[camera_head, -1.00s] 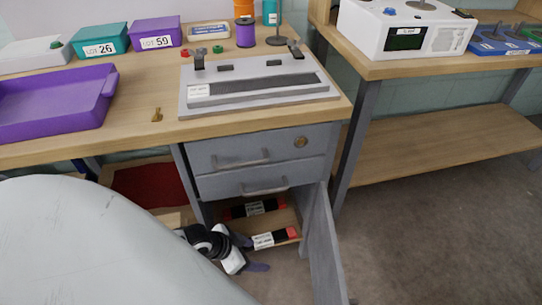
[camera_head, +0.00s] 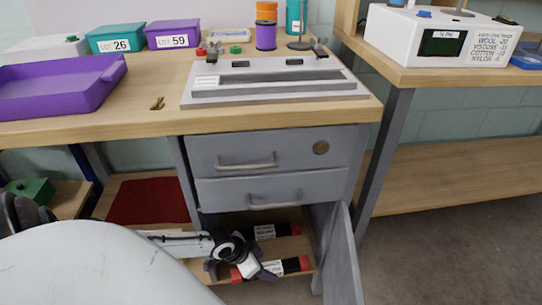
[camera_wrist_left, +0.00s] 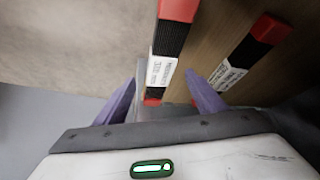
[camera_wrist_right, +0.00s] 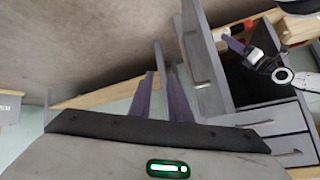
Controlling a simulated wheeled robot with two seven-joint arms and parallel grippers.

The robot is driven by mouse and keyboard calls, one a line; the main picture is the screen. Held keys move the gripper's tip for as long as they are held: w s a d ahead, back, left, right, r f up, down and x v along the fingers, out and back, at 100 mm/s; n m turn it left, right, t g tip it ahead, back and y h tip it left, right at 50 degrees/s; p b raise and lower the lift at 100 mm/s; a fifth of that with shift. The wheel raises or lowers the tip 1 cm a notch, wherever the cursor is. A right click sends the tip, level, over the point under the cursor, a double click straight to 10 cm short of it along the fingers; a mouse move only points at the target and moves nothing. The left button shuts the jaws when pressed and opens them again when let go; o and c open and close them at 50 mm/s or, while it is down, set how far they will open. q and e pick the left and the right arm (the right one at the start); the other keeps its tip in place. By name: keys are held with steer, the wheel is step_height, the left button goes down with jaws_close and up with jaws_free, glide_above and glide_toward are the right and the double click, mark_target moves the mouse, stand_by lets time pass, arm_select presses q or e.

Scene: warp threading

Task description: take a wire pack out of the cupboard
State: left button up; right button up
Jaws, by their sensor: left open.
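The cupboard (camera_head: 318,222) under the bench has its door (camera_head: 342,262) swung open. Two black wire packs with red ends and white labels lie inside, a front one (camera_head: 291,265) and a rear one (camera_head: 262,232). My left gripper (camera_head: 264,272) is open at the front pack and partly covers it. In the left wrist view, the nearer pack (camera_wrist_left: 169,40) runs between the spread purple fingers (camera_wrist_left: 163,98); I cannot tell if they touch it. The other pack (camera_wrist_left: 243,55) lies right of them. My right gripper (camera_wrist_right: 161,95) has its fingers close together, outside the cupboard.
Two closed grey drawers (camera_head: 225,190) sit directly above the open compartment. The open door borders the space on the right. A red panel (camera_head: 150,200) and a green box (camera_head: 30,190) are low at the left. Floor (camera_head: 430,240) is clear at the right.

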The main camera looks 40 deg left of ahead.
mark_target(271, 267)
arm_select(q)
steer(key=b+x, duration=0.1)
steer(key=x, duration=0.2)
steer(key=shift+w+d+f, duration=0.1)
steer(key=shift+f, duration=0.1)
arm_select(e)
steer(key=shift+w+a+r+t+y, duration=0.2)
steer(key=shift+a+r+t+y, duration=0.3)
steer(key=shift+r, duration=0.35)
arm_select(q)
steer(key=shift+c, duration=0.5)
arm_select(e)
steer(key=shift+a, duration=0.1)
arm_select(q)
steer(key=shift+r, duration=0.1)
jaws_close()
